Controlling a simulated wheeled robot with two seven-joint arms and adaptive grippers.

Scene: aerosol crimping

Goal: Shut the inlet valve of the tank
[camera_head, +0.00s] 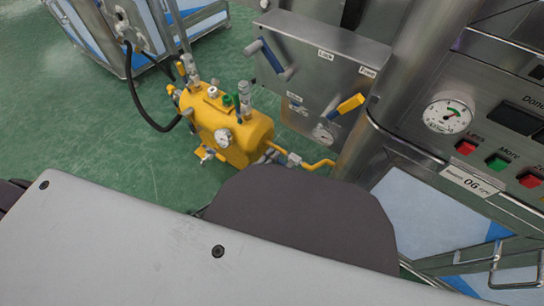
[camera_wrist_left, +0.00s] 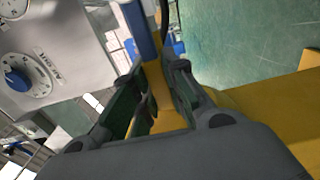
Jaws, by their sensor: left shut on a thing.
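The yellow tank (camera_head: 238,130) stands on the green floor in the head view, with a gauge and several fittings on top. Small valve fittings (camera_head: 290,158) and a yellow pipe sit at its lower right; I cannot tell the inlet valve's position. My left arm covers the bottom of the head view and hides its fingertips. In the left wrist view my left gripper (camera_wrist_left: 158,98) is shut around a narrow yellow part (camera_wrist_left: 158,85), which I cannot identify surely. A blue bar (camera_wrist_left: 138,30) shows just beyond the fingers. My right gripper is not in view.
A grey panel (camera_head: 315,75) with a blue handle (camera_head: 272,58) and a yellow handle (camera_head: 350,103) stands behind the tank. A console with a gauge (camera_head: 447,116) and buttons is at the right. A black hose (camera_head: 140,105) runs left of the tank. Open floor lies left.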

